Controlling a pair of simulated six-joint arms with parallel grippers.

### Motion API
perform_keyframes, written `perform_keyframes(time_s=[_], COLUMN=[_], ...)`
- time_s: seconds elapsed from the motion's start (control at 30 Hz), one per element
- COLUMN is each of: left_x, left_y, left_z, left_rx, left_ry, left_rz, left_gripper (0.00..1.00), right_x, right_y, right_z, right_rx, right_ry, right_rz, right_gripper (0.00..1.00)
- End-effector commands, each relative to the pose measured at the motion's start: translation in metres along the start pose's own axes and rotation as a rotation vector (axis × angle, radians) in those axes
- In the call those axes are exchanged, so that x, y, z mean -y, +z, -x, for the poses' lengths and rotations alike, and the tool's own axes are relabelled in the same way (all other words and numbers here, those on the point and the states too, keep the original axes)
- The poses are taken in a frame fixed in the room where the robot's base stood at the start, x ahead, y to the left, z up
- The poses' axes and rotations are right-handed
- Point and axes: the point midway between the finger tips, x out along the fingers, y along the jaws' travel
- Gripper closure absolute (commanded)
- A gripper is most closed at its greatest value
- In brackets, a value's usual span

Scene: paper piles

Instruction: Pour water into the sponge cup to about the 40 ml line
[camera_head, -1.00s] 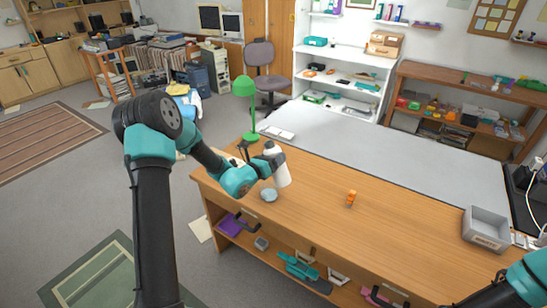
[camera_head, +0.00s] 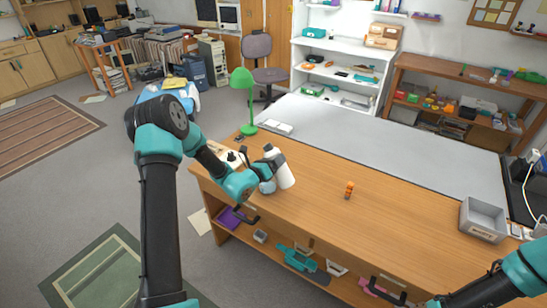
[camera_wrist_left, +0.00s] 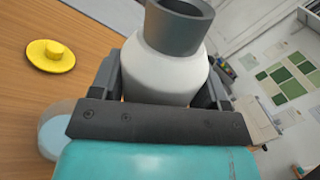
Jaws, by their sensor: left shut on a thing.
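My left gripper (camera_head: 270,168) is shut on a white bottle (camera_head: 284,178) with a grey neck or cap. The bottle leans in the head view, its grey end up and to the left. In the left wrist view the bottle (camera_wrist_left: 165,65) sits between both fingers. A small pale-blue cup (camera_head: 267,187) stands on the table close to the bottle, partly covered by my gripper. The cup (camera_wrist_left: 52,132) also shows at the left of the wrist view, partly hidden by the gripper body. Its marks and water level cannot be read. My right gripper is out of view.
A small orange object (camera_head: 348,190) stands mid-table. A grey bin (camera_head: 484,220) is at the right, and a green lamp (camera_head: 243,95) is at the back left.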

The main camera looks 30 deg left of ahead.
Motion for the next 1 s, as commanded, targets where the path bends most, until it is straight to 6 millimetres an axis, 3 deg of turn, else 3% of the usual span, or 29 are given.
perform_keyframes(time_s=[1.0], left_x=[-0.003], left_y=[-0.015], left_z=[0.001], left_rx=[0.021], left_ry=[0.0], left_rz=[0.107], left_gripper=[0.6], right_x=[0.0], right_y=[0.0], right_z=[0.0], right_rx=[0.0], right_ry=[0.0], right_rz=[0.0], right_gripper=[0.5])
